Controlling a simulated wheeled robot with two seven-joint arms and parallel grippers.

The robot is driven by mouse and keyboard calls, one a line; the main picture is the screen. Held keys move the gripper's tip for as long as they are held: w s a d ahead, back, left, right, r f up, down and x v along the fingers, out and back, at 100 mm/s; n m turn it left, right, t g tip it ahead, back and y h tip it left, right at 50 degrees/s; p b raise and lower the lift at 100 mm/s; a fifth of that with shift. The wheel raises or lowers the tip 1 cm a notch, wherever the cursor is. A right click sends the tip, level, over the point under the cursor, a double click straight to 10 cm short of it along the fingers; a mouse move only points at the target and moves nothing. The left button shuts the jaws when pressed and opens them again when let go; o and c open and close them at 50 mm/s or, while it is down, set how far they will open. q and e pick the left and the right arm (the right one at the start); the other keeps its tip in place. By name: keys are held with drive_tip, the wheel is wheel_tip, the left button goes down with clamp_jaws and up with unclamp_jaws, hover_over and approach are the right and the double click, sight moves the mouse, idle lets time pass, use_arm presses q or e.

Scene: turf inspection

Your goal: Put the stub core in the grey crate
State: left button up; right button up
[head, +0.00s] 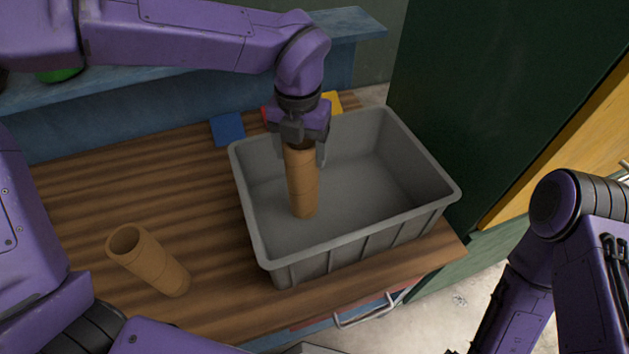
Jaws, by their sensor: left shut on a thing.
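My left gripper (302,145) points down over the grey crate (350,244) and is shut on the top of a brown ribbed cylindrical core (303,185). The core hangs upright inside the crate's outline, toward its left half. I cannot tell whether its lower end touches the crate floor. The two look alike, and I cannot tell for certain which is the stub. My right arm shows at the right edge, but its gripper is out of view.
The crate sits on the brown slatted bench (95,205). A blue square (228,129) and a yellow piece (332,102) lie behind it. A blue shelf (120,95) runs along the back. A dark green panel (490,90) stands close at the right. The bench's left part is mostly clear.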

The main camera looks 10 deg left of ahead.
use_arm(q)
wheel_tip(320, 180, down, 5)
drive_tip(key=shift+f+p, duration=0.1)
drive_tip(key=shift+p, duration=0.2)
drive_tip(key=shift+f, duration=0.1)
drive_tip(key=shift+f, duration=0.15)
drive_tip(key=o, duration=1.6)
drive_tip(key=shift+r, duration=0.2)
wheel_tip(320, 180, up, 12)
drive_tip(key=shift+b, duration=0.85)
